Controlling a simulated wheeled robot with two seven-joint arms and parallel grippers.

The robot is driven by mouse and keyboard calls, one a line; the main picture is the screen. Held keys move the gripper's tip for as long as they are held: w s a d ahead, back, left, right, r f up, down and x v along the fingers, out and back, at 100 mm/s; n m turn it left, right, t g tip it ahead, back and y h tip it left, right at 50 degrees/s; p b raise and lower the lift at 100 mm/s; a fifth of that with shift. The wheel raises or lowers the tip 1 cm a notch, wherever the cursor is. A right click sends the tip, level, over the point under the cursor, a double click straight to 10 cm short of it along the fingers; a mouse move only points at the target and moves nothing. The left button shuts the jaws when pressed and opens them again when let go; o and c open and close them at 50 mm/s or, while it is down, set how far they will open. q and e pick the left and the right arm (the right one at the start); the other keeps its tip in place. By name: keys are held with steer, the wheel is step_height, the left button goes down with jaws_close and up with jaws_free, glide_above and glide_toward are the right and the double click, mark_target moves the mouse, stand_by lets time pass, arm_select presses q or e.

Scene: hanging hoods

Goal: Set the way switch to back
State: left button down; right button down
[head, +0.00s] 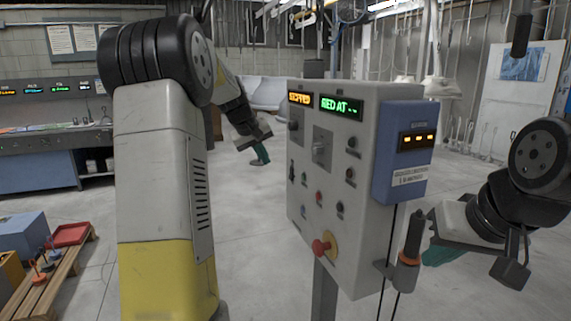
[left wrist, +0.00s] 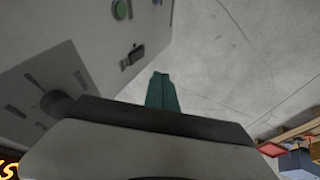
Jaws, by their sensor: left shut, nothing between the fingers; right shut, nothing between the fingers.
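A grey control box (head: 340,200) on a post stands in the middle of the head view. Its front carries a selector knob (head: 320,149), a smaller knob (head: 293,126), several buttons and small levers. The labels are too small to read, so I cannot tell which one is the way switch. My left gripper (head: 262,155) is shut and empty, left of the box and apart from it. In the left wrist view its green fingertips (left wrist: 162,92) are beside the panel (left wrist: 90,40), which shows a dark lever switch (left wrist: 133,57) and a round knob (left wrist: 57,103). My right gripper (head: 438,251) is shut, right of the box.
A red mushroom button (head: 320,247) sticks out low on the box. An orange-and-black handle (head: 408,250) hangs at its right side, close to my right gripper. A blue unit (head: 405,160) is mounted on the right face. Open floor lies left of the box.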

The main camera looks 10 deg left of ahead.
mark_target(291, 174)
arm_select(q)
steer(key=w+d+f, duration=0.4)
steer(key=w+f, duration=0.3)
steer(key=shift+d+f, duration=0.3)
steer(key=shift+d, duration=0.1)
steer(key=shift+w+d+f, duration=0.1)
steer(key=shift+d+f, duration=0.05)
steer(key=shift+d, duration=0.05)
steer(key=shift+r, duration=0.85)
